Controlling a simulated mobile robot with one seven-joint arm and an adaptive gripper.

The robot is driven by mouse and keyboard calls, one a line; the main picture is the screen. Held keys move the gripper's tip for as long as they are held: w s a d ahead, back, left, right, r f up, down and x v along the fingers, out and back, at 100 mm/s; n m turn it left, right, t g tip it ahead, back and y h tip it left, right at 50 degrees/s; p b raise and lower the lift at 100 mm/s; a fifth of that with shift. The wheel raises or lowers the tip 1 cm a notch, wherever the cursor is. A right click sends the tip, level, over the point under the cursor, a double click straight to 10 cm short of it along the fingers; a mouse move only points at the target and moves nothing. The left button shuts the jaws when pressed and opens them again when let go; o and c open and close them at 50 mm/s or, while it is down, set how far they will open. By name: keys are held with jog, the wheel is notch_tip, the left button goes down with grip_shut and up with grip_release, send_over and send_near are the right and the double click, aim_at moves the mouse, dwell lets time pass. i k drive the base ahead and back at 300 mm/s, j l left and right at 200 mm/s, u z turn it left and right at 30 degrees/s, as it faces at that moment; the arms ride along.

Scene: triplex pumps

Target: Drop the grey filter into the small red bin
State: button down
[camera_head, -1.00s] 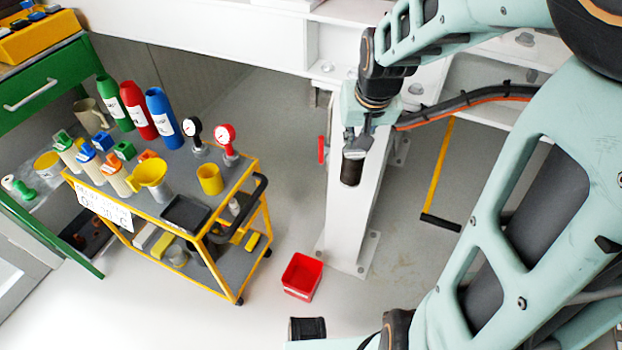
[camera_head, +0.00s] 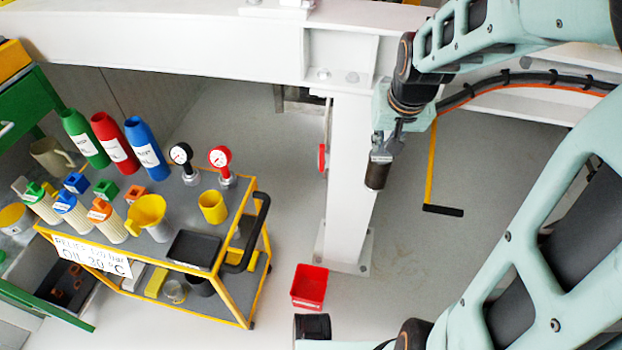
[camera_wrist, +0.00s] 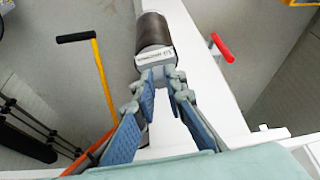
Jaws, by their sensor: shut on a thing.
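My gripper (camera_head: 383,152) is shut on the grey filter (camera_head: 377,174), a dark cylinder with a lighter end, held up in front of the white post. In the wrist view the filter (camera_wrist: 154,36) extends beyond my fingertips (camera_wrist: 162,80), with its pale labelled end between them. The small red bin (camera_head: 310,287) stands on the floor at the foot of the post in the head view. It looks empty. The filter is above it and to its right in the picture, clearly apart from it. The bin is not in the wrist view.
A yellow-framed cart (camera_head: 215,285) with bottles, gauges and a yellow funnel stands left of the bin. The white post (camera_head: 348,215) has a red handle (camera_head: 322,158). A yellow bar with a black grip (camera_head: 442,210) is to the right.

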aim_at(312, 290)
jog(key=j+z, duration=0.15)
jog(key=j, duration=0.15)
jog(key=k+j+z, duration=0.1)
jog(key=j, duration=0.25)
jog(key=k+j, duration=0.1)
jog(key=j, duration=0.55)
jog(key=k+j+z, duration=0.1)
jog(key=j, duration=0.25)
